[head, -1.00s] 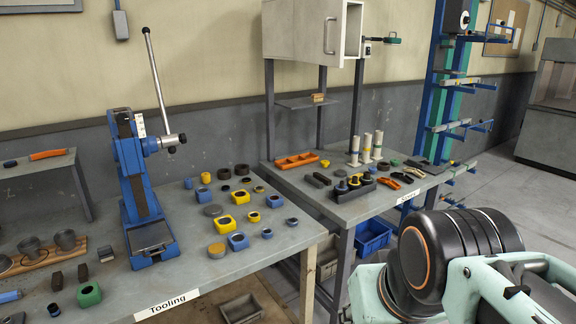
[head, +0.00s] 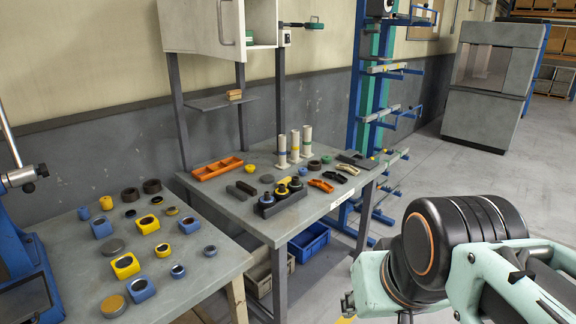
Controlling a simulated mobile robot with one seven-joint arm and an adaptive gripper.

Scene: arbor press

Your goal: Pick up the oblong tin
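I cannot make out an oblong tin for certain in the head view. Small dark oblong blocks (head: 240,190) lie on the farther bench, but I cannot tell whether either is a tin. My arm fills the lower right, and its gripper is not in view.
The left bench (head: 205,283) holds several blue and yellow blocks and dark rings. The farther bench (head: 325,205) carries an orange tray (head: 217,169), white cylinders and a dark holder (head: 281,203). Blue and beige bins sit below. Open floor (head: 440,170) lies to the right.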

